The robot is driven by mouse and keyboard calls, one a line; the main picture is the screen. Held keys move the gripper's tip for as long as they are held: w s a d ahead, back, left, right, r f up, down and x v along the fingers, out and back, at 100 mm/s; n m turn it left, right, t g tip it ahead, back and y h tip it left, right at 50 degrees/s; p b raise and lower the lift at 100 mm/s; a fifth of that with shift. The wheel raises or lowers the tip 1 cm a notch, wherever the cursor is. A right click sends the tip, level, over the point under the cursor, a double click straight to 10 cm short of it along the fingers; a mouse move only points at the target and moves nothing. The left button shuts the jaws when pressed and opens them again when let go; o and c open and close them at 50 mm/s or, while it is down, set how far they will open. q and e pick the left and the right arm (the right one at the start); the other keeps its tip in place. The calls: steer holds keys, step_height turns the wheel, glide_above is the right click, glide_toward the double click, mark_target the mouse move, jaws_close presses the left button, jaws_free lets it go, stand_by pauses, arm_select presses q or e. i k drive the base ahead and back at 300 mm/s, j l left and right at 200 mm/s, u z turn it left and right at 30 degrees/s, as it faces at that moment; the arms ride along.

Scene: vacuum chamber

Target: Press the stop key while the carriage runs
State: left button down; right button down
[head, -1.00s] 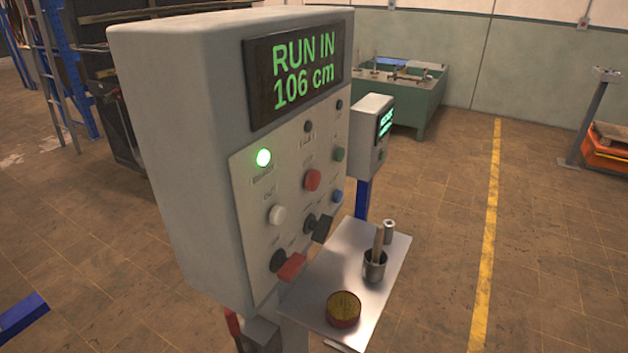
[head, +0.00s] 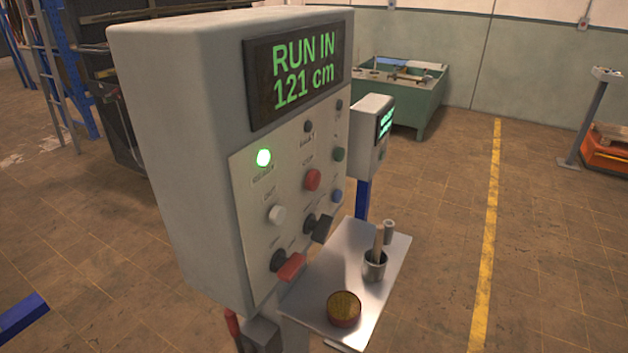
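The grey control box (head: 185,150) stands at the centre of the head view. Its display (head: 298,75) reads "RUN IN 121 cm" in green, and a green lamp (head: 264,158) glows on the panel. A red round button (head: 312,180) sits mid-panel, with a white button (head: 276,215), a green button (head: 339,155) and a blue button (head: 337,196) around it. A red lever-like knob (head: 290,267) and a black one (head: 322,229) stick out below. The labels are too small to read, so I cannot confirm which is the stop key. The carriage cannot be identified. Neither gripper shows.
A metal shelf (head: 318,300) juts out below the panel, holding a round tin (head: 344,309) and a metal cup (head: 375,266) with a stick in it. A smaller box (head: 366,140) stands behind. Floor is open to the right, by a yellow line (head: 490,220).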

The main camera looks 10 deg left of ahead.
mark_target(313, 178)
steer(key=l+u, duration=0.1)
steer(key=u, duration=0.25)
steer(key=l+u, duration=0.1)
steer(key=u, duration=0.25)
steer(key=l+u, duration=0.15)
steer(key=u, duration=0.2)
steer(key=l+u, duration=0.25)
steer(key=l, duration=0.3)
steer(key=k+l+u, duration=0.25)
steer(key=l, duration=0.25)
steer(key=l+u, duration=0.25)
steer(key=l, duration=0.3)
steer(key=k+l, duration=0.1)
steer(key=l, duration=0.2)
steer(key=k+l, duration=0.1)
steer(key=l, duration=0.2)
